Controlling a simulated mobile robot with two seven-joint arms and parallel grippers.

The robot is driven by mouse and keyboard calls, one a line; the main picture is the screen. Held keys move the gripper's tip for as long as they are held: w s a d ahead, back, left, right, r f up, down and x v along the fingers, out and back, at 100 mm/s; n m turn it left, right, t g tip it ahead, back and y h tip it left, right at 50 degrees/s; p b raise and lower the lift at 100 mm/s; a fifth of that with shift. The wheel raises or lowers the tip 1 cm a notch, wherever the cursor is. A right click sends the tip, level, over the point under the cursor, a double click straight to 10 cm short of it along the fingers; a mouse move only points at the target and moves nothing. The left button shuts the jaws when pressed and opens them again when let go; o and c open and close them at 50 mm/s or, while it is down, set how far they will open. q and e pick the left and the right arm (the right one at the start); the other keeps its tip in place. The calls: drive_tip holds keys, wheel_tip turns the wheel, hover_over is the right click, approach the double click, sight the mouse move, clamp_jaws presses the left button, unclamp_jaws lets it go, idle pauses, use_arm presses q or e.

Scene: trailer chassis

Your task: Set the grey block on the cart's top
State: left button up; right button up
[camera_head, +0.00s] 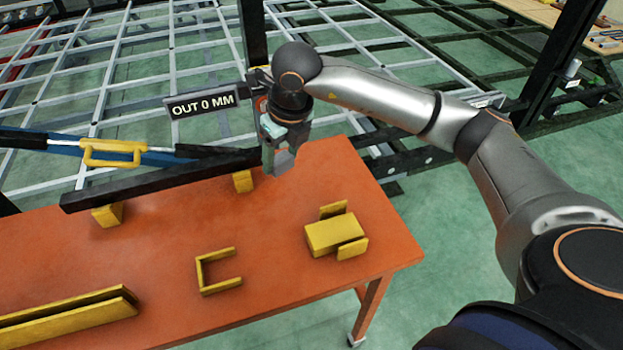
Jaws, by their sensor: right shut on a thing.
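The cart's top (185,235) is an orange surface across the lower left. My right gripper (283,145) points down over its far edge, close to the right end of a long black bar (160,180). It is shut on a grey block (283,163), which is partly hidden by the fingers. The block hangs at or just above the orange surface; I cannot tell whether it touches it or the bar. My left gripper is not in view.
On the cart are a yellow U-shaped holder (215,271), a yellow block between two yellow cheeks (332,233), and a long yellow channel (70,318). Yellow supports (107,215) sit under the bar. A sign reads "OUT 0 MM" (204,106). A grey frame (110,75) lies behind.

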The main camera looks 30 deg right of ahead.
hover_over(313, 190)
drive_tip(key=f, duration=0.4)
drive_tip(key=s+f, duration=0.1)
drive_tip(key=f, duration=0.1)
drive_tip(key=shift+a+f, duration=0.1)
drive_tip(key=shift+a, duration=0.05)
drive_tip(key=f, duration=0.3)
drive_tip(key=shift+d+f, duration=0.15)
drive_tip(key=shift+d, duration=0.15)
drive_tip(key=shift+f, duration=0.25)
drive_tip(key=shift+f, duration=0.15)
drive_tip(key=o, duration=1.5)
drive_tip(key=shift+c, duration=0.2)
drive_tip(key=v, duration=1.2)
